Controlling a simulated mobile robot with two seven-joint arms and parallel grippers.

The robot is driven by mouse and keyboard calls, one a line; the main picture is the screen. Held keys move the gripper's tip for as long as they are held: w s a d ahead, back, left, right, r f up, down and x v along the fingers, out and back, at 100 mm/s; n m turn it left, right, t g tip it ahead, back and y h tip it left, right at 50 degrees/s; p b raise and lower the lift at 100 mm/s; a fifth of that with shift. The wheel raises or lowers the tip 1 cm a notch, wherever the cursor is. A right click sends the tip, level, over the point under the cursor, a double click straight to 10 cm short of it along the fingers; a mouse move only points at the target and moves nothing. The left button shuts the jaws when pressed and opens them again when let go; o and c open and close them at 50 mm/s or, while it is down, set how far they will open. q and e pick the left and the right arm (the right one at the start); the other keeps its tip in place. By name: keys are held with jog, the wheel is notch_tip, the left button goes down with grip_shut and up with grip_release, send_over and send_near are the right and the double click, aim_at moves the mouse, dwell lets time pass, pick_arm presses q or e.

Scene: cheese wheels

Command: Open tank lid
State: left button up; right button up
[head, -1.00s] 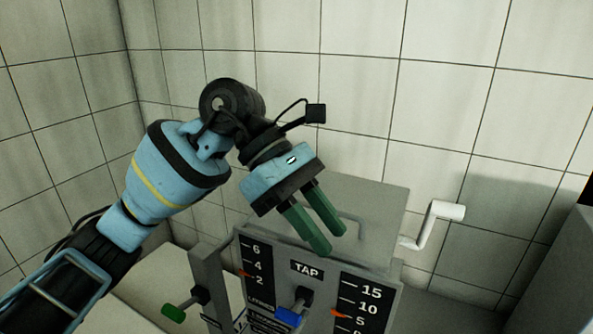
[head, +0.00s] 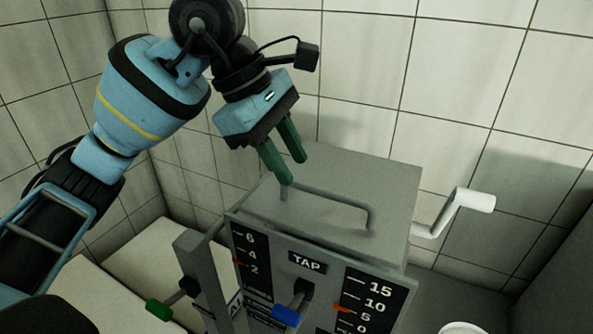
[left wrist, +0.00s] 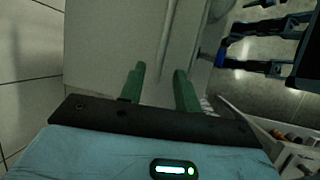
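The grey tank (head: 232,222) stands against the tiled wall, with a flat grey lid (head: 395,190) on top that is down. A bar handle (head: 340,195) rises from the lid. My left gripper (head: 294,171) is open and empty, with its green fingers pointing down just above the handle's left end. I cannot tell whether a fingertip touches the handle. In the left wrist view the two fingers (left wrist: 160,70) are apart over the grey lid, and the handle shows as a thin bar between them. My right gripper does not show clearly.
A white crank (head: 455,208) sticks out at the tank's right side. The front has a blue tap lever (head: 287,314) and level scales. A green-ended lever (head: 160,309) is at the front left. A white round thing (head: 461,328) is at the bottom right.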

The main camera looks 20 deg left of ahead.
aim_at(303, 185)
pick_arm(q)
jog(key=shift+x, duration=1.55)
grip_shut()
